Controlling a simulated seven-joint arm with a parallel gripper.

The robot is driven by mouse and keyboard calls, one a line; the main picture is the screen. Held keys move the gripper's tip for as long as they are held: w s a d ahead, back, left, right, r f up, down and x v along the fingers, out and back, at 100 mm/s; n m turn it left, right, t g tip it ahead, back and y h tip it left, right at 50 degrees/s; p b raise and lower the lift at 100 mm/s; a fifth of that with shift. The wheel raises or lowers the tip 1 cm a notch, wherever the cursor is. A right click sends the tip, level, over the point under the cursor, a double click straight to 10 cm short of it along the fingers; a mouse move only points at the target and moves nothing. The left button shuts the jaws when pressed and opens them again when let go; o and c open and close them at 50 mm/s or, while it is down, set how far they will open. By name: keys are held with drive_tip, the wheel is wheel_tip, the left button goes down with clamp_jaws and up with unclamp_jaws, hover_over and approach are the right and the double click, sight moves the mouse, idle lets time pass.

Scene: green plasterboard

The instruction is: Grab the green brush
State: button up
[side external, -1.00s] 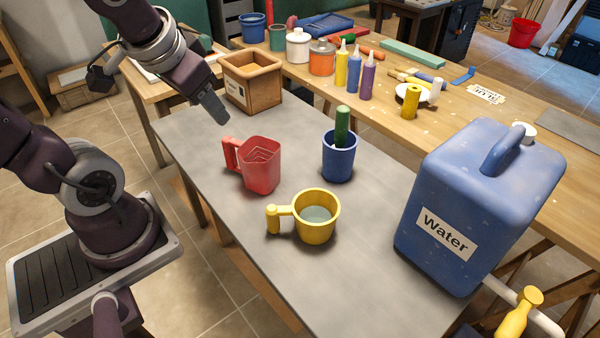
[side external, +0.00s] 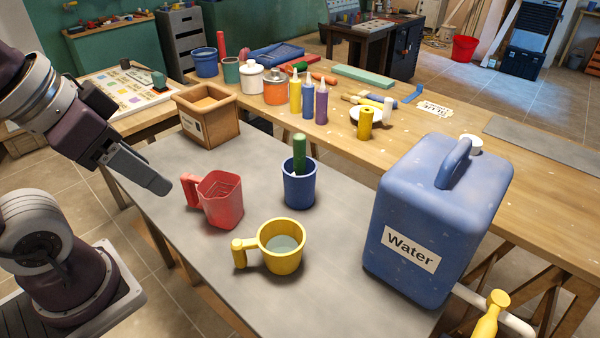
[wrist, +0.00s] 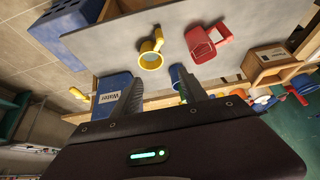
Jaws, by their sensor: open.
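A cylindrical green handle (side external: 299,152), seemingly the green brush, stands upright in a blue cup (side external: 299,188) on the grey table; its lower end is hidden inside the cup. My gripper (side external: 160,185) is open and empty, to the left of the cup and just left of a red jug (side external: 221,201). In the wrist view, my two fingers (wrist: 158,75) are spread apart.
A yellow dipper (side external: 282,246) stands in front of the cup. A large blue water can (side external: 440,205) is at right and a wooden box (side external: 208,118) at back left. Paint bottles (side external: 308,98) and tools are on the wooden bench behind. Bare grey tabletop surrounds the cup.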

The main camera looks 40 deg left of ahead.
idle(0.3)
drive_tip(key=t+y, duration=0.1)
drive_tip(key=t, duration=0.7)
hover_over(300, 168)
drive_tip(key=s+a, duration=0.2)
drive_tip(key=s, duration=0.1)
wheel_tip(300, 168, down, 17)
drive_tip(key=shift+n, duration=0.4)
drive_tip(key=x, duration=0.5)
drive_tip(key=d+x, duration=0.1)
drive_tip(key=x, duration=0.1)
drive_tip(key=shift+w+d+f, duration=0.1)
drive_tip(key=shift+w, duration=0.05)
clamp_jaws()
